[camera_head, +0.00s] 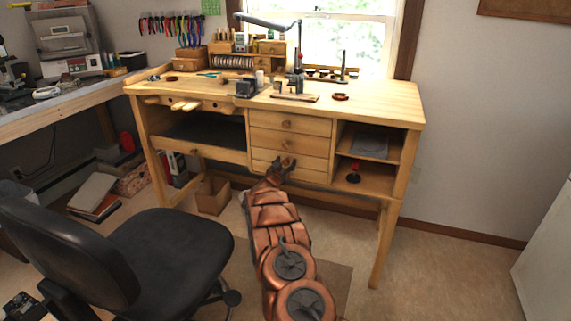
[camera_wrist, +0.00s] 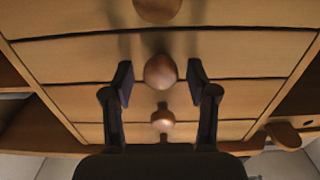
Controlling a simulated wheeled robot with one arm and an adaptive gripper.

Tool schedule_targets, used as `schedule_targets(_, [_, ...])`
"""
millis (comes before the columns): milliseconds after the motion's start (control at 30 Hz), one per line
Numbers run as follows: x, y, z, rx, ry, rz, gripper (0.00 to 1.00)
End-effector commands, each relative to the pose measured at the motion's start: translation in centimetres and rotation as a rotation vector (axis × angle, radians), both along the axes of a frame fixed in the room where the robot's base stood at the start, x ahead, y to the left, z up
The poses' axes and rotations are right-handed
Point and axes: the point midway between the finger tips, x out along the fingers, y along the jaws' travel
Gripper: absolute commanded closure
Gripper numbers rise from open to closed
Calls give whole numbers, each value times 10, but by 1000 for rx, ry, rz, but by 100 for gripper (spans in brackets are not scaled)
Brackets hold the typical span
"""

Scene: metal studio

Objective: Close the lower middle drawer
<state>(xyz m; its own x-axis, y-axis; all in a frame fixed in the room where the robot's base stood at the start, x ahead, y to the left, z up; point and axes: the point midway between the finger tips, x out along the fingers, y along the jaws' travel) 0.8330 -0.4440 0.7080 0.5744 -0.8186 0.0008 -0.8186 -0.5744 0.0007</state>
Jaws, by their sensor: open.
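The wooden bench holds a central stack of drawers with round knobs. The upper drawer (camera_head: 303,125) shows plainly, and the lower middle drawer (camera_head: 312,162) is partly hidden by my gripper. I cannot tell for sure how far it stands out. My gripper (camera_head: 283,165) is in front of the lower drawers. In the wrist view, my gripper (camera_wrist: 160,82) is open, its two dark fingers on either side of a round wooden knob (camera_wrist: 160,70). Whether they touch the drawer front is unclear. Another knob (camera_wrist: 163,118) shows beyond, and one (camera_wrist: 158,10) at the top edge.
Open shelves (camera_head: 370,160) are right of the drawers, and an open bay with a dark tray (camera_head: 200,132) is to the left. A black chair (camera_head: 165,250) stands at the front left. Tools cover the bench top (camera_head: 385,98). The floor (camera_head: 450,270) at right is clear.

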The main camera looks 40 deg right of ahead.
Motion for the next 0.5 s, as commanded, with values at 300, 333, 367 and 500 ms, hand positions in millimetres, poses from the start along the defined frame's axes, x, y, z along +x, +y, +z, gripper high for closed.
schedule_targets(300, [-10, 17, 1, 0, 1, 1, 42])
schedule_targets(333, [-12, 19, 1, 0, 1, 0, 42])
schedule_targets(367, [-14, 21, 1, -1, 1, 0, 42])
schedule_targets(500, [-22, 33, -1, 3, 5, 2, 42])
